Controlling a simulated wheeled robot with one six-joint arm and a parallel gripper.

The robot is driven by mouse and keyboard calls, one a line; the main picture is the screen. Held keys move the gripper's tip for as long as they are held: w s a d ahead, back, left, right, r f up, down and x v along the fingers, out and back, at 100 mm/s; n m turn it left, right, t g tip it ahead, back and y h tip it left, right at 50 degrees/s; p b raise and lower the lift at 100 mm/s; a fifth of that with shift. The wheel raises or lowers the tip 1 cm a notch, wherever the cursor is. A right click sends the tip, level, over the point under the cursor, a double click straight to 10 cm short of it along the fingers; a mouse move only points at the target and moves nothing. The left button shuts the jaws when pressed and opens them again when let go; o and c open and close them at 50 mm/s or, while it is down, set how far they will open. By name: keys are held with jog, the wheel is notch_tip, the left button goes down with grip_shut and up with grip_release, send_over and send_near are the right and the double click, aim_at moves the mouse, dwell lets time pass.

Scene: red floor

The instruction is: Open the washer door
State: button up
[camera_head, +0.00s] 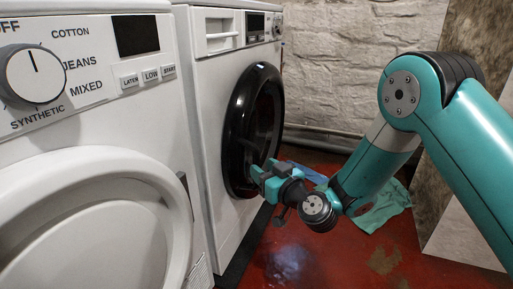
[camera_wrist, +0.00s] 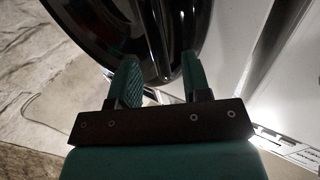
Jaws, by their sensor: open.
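The washer (camera_head: 222,150) with a round black door (camera_head: 238,120) stands in the middle of the head view. Its door looks flush with the white front, though its right side is dark and hard to read. My gripper (camera_head: 263,176) is at the lower right edge of this door. In the wrist view my gripper (camera_wrist: 160,80) is open, with one teal finger on each side. The glossy black door (camera_wrist: 140,30) fills the space beyond and between the fingertips. I cannot tell whether the fingers touch it. No handle is clearly seen.
Another white machine (camera_head: 110,130) with a dial and a round white door (camera_head: 95,225) stands close at the left. A teal cloth (camera_head: 383,207) lies on the red floor (camera_head: 320,255). A rough stone wall (camera_head: 340,60) is behind. Floor at the front is clear.

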aim_at(258, 164)
jog(key=shift+p+x, duration=0.7)
jog(key=shift+x, duration=1.25)
grip_shut()
